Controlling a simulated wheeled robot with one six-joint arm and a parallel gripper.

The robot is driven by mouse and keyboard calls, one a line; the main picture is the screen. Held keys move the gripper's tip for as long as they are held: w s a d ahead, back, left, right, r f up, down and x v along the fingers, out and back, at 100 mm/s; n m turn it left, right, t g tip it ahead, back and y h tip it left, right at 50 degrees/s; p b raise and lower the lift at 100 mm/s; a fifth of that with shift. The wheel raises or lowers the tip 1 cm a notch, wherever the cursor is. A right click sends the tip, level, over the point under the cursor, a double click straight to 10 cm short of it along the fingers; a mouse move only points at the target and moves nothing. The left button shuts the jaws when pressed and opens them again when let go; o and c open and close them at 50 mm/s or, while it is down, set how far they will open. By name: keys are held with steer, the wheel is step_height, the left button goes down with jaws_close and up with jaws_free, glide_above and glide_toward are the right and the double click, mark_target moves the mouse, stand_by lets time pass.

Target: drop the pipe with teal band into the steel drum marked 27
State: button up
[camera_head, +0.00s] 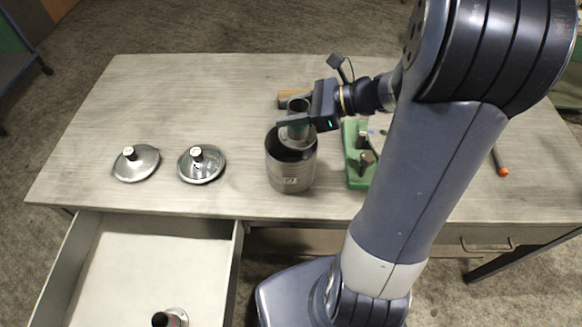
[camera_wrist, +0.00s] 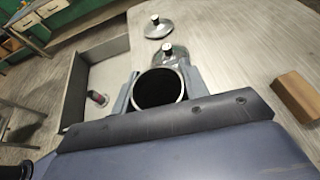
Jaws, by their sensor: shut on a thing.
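A steel drum (camera_head: 291,172) stands upright and open on the table, left of the green stand. A small marking shows on its front, too small to read surely. My gripper (camera_head: 297,121) is above the drum, shut on a grey pipe (camera_head: 298,104). The pipe is close to upright, its lower part over the drum's mouth; I cannot tell how far it reaches inside. A hint of teal shows on it near the jaws. In the wrist view, the pipe's round open end (camera_wrist: 160,88) sits between the fingers, and the drum is hidden.
Two round lids with knobs, one lid (camera_head: 136,165) and another lid (camera_head: 202,167), lie left of the drum. A green stand (camera_head: 357,172) is close on its right. A wooden block (camera_wrist: 301,96) lies behind. An open drawer (camera_head: 140,262) juts out at front left.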

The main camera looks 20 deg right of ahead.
steer(key=shift+f, duration=0.5)
steer(key=o, duration=1.5)
steer(key=shift+d, duration=0.15)
steer(key=b+v, duration=0.1)
steer(key=v, duration=0.9)
steer(key=shift+s+d+r, duration=0.15)
steer(key=shift+s+d, duration=0.05)
steer(key=shift+s, duration=0.05)
